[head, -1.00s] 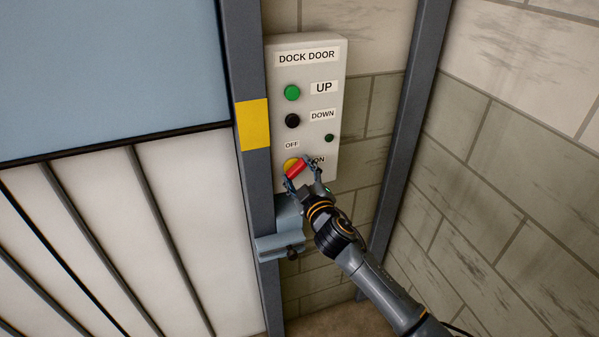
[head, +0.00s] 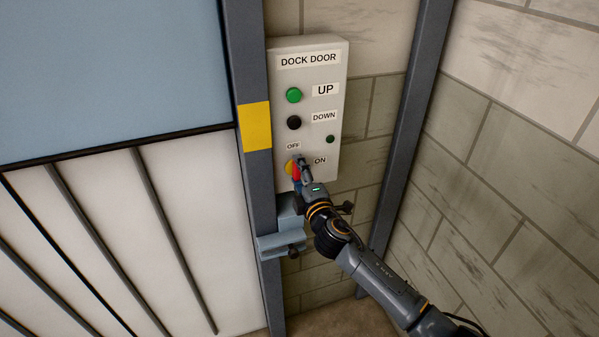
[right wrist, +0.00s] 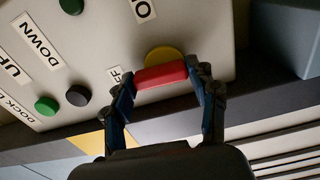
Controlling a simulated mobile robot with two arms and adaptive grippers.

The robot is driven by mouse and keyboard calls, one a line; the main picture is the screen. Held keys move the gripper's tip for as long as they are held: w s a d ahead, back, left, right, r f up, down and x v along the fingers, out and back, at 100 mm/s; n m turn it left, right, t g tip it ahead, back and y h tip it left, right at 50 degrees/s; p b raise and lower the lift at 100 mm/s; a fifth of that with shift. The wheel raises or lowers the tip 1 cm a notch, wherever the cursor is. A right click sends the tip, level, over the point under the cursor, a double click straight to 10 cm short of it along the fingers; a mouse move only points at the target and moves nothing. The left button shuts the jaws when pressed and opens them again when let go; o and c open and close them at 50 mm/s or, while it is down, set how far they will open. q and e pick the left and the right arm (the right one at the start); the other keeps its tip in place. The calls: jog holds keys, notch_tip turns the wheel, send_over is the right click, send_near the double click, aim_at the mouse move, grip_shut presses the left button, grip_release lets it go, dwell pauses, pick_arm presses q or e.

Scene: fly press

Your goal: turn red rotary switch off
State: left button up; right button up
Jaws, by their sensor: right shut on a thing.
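The red rotary switch handle (head: 296,171) sits on a round yellow plate (head: 289,165) low on the dock door control box (head: 309,61). My right gripper (head: 301,168) is at the switch and partly covers it in the head view. In the right wrist view the red handle (right wrist: 161,75) lies between the two fingers of my right gripper (right wrist: 164,82), one finger at each end, with the yellow plate (right wrist: 163,55) behind. The gripper is shut on the handle. The handle now stands near upright in the head view, below the OFF label (head: 293,146). My left gripper is not in view.
Above are a green UP button (head: 293,95), a black DOWN button (head: 294,122) and a small dark green light (head: 330,139). The ON label (head: 320,160) is right of the switch. A grey post (head: 256,190) stands at left and a bracket (head: 283,243) is below the box.

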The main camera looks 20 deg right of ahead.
jog(key=shift+n, duration=0.4)
jog(key=o, duration=1.1)
jog(key=shift+o, duration=0.2)
jog(key=s, duration=1.2)
jog(key=shift+d, duration=0.15)
